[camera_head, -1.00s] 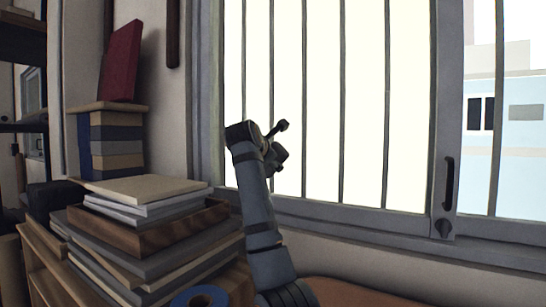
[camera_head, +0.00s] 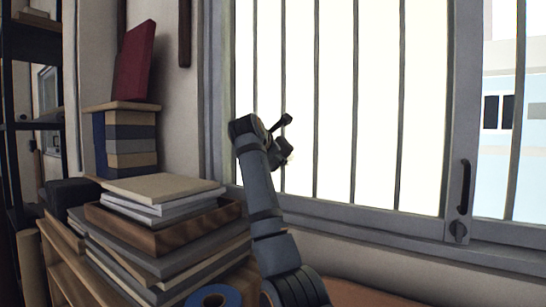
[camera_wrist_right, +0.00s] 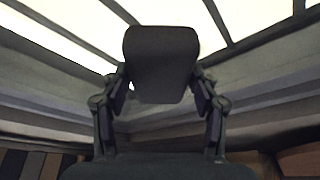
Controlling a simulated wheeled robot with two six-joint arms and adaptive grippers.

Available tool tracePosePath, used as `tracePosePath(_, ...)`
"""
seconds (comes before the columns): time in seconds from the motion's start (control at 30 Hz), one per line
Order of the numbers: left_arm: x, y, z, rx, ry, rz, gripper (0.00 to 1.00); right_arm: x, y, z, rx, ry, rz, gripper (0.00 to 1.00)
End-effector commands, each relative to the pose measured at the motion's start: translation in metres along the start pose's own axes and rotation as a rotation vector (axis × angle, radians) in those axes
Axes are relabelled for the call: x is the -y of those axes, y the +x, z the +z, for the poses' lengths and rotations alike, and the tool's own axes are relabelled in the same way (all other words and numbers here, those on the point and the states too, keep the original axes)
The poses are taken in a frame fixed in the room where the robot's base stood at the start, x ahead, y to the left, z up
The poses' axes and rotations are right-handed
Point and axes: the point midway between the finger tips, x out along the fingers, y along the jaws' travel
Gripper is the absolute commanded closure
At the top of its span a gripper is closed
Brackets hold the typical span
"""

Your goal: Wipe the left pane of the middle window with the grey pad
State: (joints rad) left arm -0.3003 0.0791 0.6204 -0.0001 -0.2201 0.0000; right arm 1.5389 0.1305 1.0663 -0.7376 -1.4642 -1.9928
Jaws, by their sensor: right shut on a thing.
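The grey pad (camera_wrist_right: 160,65) is dark and blocky in the right wrist view. My right gripper (camera_wrist_right: 161,88) is shut on it, one finger at each side. In the head view my right gripper (camera_head: 274,140) is raised in front of the lower left part of the barred left pane (camera_head: 335,100). The pad is hard to tell from the gripper there. Whether the pad touches the glass cannot be told. The window's grey lower frame (camera_head: 345,215) runs below the gripper. My left gripper is not in view.
A stack of books and a wooden tray (camera_head: 160,230) stands left of my arm. More blocks and a red book (camera_head: 133,62) rise behind it. A blue ring (camera_head: 213,297) lies in front. A dark handle (camera_head: 463,188) sticks out from the window's right upright.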

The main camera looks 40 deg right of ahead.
Motion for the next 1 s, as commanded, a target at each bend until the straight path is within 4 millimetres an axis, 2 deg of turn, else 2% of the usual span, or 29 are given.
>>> tracePosePath(0.13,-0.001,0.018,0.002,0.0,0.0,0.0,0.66,0.015,-0.002,0.007,0.005,0.003,-0.001,0.65)
tracePosePath(0.37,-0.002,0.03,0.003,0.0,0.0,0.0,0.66,0.028,-0.008,0.021,0.004,0.002,-0.002,0.65)
tracePosePath(0.67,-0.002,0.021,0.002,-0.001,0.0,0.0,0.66,0.022,-0.01,0.021,0.002,0.0,-0.003,0.65)
tracePosePath(0.83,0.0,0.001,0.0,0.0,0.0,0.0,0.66,0.008,-0.005,0.013,0.001,-0.001,-0.003,0.65)
tracePosePath(1.0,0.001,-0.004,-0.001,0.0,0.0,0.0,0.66,-0.002,0.001,0.001,0.001,-0.001,-0.002,0.65)
